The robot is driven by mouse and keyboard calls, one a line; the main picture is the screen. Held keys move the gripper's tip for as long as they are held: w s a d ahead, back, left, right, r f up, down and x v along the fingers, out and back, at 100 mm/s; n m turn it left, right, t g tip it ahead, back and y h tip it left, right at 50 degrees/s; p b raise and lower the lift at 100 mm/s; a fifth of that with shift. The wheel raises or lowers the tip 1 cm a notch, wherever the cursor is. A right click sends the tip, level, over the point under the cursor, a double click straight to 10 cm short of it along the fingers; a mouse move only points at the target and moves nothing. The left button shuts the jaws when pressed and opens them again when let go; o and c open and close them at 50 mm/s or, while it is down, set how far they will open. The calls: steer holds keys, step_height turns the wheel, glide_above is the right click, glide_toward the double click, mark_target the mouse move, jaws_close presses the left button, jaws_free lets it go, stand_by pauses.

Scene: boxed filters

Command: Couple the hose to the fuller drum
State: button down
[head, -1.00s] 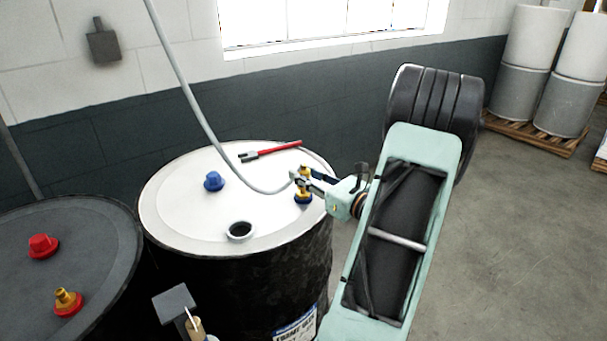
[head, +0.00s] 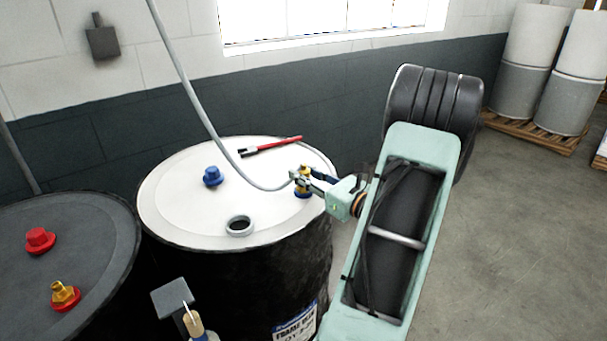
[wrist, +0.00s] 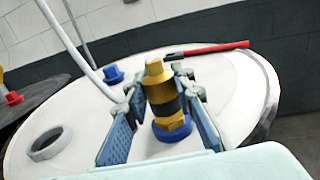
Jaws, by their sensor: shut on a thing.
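The white-topped drum (head: 185,215) stands in the middle of the head view. Its lid carries an open round port (head: 240,226), a blue cap (head: 212,176) and a brass fitting with a blue collar (wrist: 172,131). The grey hose (head: 205,118) hangs from above and curves to my gripper (head: 305,178). My gripper is shut on the brass hose coupling (wrist: 158,85), which stands upright over the blue-collared fitting. I cannot tell whether it is fully seated. The dark-topped drum (head: 105,225) at left has a red cap (head: 40,240) and a brass fitting with a red collar (head: 64,295).
A red-handled tool (head: 272,146) lies on the white lid behind my gripper. A grey plate (head: 172,298) and a tan-topped object (head: 195,324) stand before the drums. Wrapped rolls (head: 522,88) on a pallet are at the back right. The floor (head: 500,240) at right is clear.

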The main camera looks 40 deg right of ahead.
steer(key=c, duration=1.6)
jaws_free()
steer(key=shift+f, duration=0.15)
steer(key=shift+s, duration=0.1)
steer(key=s, duration=1.2)
steer(key=shift+d, duration=0.1)
steer(key=shift+w, duration=0.1)
